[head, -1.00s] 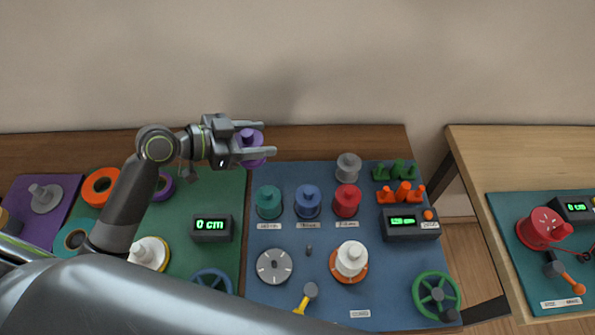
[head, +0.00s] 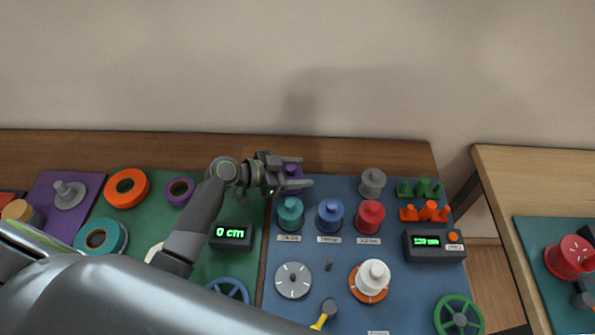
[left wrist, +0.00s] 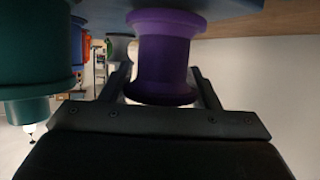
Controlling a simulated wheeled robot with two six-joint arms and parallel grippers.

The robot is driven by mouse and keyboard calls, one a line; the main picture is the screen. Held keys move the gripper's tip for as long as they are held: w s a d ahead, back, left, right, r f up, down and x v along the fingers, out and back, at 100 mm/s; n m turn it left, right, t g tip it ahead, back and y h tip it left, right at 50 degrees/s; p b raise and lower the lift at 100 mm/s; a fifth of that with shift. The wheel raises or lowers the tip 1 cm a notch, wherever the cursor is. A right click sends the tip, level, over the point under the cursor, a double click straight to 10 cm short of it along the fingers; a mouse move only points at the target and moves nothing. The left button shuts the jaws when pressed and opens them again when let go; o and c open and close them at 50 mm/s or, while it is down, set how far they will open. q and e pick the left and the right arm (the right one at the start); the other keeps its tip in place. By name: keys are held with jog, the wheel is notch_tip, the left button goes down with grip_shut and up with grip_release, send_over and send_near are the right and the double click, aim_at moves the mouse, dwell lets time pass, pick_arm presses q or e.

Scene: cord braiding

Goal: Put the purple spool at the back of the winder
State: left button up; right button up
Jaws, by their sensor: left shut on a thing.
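The purple spool (head: 293,172) is between the fingers of my left gripper (head: 303,172), at the back left corner of the blue mat (head: 325,265). The gripper is shut on it. In the left wrist view the purple spool (left wrist: 163,55) fills the space between the fingers, and its far end is close to or touching the mat; I cannot tell which. The teal spool (head: 290,212) stands just in front of it, with the blue spool (head: 330,214) and red spool (head: 370,216) to the right. Which part is the winder is not clear. My right gripper is not in view.
A grey spool (head: 372,182) stands at the back of the blue mat, beside green pegs (head: 420,188) and orange pegs (head: 425,211). A black display box (head: 434,246) is in front of them. A white spool on an orange disc (head: 370,283) stands nearer. The back table strip is clear.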

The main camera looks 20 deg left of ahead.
pick_arm(q)
jog(key=shift+f, duration=0.45)
jog(key=o, duration=1)
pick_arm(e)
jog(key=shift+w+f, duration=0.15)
pick_arm(q)
jog(key=shift+r, duration=0.1)
